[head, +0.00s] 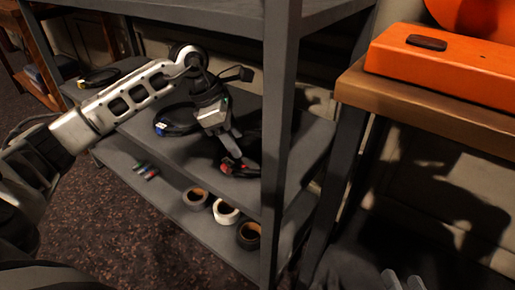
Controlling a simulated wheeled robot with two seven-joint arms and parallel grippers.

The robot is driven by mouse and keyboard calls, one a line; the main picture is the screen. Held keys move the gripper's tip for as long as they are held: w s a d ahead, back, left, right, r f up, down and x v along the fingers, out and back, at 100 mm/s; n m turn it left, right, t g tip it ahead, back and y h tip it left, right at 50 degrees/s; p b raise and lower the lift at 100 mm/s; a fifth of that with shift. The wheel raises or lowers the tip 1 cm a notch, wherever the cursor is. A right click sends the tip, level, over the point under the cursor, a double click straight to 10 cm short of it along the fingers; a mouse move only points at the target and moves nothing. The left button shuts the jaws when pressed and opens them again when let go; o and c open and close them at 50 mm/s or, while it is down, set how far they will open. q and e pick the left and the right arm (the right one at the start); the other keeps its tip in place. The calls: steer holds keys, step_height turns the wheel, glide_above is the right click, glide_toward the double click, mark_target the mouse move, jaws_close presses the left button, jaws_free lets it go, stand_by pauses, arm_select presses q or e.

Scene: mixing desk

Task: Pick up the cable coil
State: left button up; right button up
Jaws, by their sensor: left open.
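Black cable coils lie on the grey middle shelf. One coil with a red connector (238,169) is at the tips of my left gripper (229,152). My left gripper is open and points down over this coil; I cannot tell whether it touches it. Another coil with a blue connector (176,121) lies to the left, partly behind my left gripper. A third coil with a yellow part (98,77) lies at the shelf's far left. My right gripper (403,281) shows only as two separated fingertips at the bottom right edge, with nothing seen between them.
A grey shelf post (278,130) stands just right of the coil. The upper shelf board (200,7) is above. A wooden bench (430,108) with an orange case (445,68) stands at right.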

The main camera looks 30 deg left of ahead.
arm_select(q)
steer(key=b, duration=0.1)
glide_above(250, 167)
steer(key=s+a, duration=0.1)
steer(key=a, duration=0.1)
steer(key=f, duration=0.4)
steer(key=shift+s+d+f, duration=0.1)
steer(key=shift+d+f, duration=0.1)
steer(key=shift+d, duration=0.05)
steer(key=b+x, duration=0.2)
steer(key=x, duration=0.3)
steer(key=shift+a, duration=0.15)
steer(key=shift+f+b, duration=0.2)
steer(key=shift+b, duration=0.1)
jaws_close()
steer(key=shift+r, duration=0.15)
arm_select(e)
steer(key=shift+w+a+r+m+t+y, duration=0.1)
steer(key=shift+a+r+m+t+y, duration=0.1)
steer(key=shift+r+t+y, duration=0.2)
steer(key=shift+a+r+m+t+y, duration=0.1)
steer(key=shift+r+m+t+y, duration=0.15)
steer(key=shift+r, duration=0.2)
